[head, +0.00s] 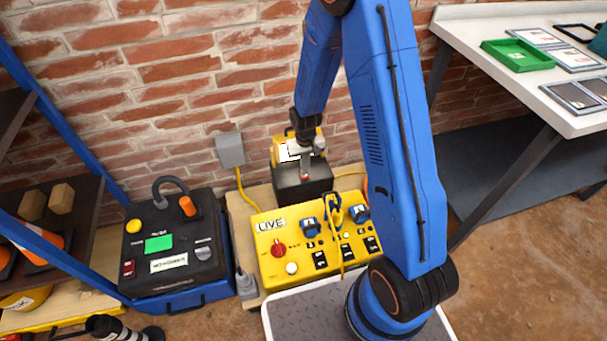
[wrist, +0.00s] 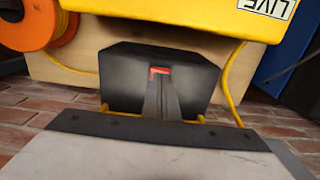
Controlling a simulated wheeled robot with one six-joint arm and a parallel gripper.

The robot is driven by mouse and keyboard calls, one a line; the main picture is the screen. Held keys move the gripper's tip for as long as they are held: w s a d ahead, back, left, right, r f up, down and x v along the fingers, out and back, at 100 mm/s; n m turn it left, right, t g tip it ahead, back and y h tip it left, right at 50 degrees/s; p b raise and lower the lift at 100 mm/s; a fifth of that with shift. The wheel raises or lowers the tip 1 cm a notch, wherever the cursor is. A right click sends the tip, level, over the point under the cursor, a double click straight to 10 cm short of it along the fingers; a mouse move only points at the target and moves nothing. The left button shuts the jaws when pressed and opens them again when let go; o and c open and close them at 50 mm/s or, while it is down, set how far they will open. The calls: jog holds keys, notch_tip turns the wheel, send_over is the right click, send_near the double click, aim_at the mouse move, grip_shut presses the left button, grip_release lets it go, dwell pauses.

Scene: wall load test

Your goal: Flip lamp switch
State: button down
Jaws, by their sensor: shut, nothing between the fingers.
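A black box (head: 303,186) with a yellow and white part behind it stands against the brick wall; whether it is the lamp I cannot tell. A small red switch-like piece (wrist: 159,70) shows on the black box (wrist: 120,72) in the wrist view. My gripper (head: 305,174) is shut and empty, its tips at the red piece. In the wrist view my gripper (wrist: 161,82) covers part of this piece. Whether they touch, and the switch's position, I cannot tell.
The yellow LIVE panel (head: 273,257), with a red knob and blue plugs, stands in front. A yellow cable (head: 243,190) runs from a grey wall box (head: 230,150). An orange reel (wrist: 38,25) is close in the wrist view. A black-topped case (head: 175,245) stands left, a white bench (head: 480,25) right.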

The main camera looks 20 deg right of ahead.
jog(key=shift+f, duration=0.7)
dwell(0.5)
jog(key=shift+r, duration=0.15)
notch_tip(320, 180, up, 7)
dwell(0.9)
dwell(0.4)
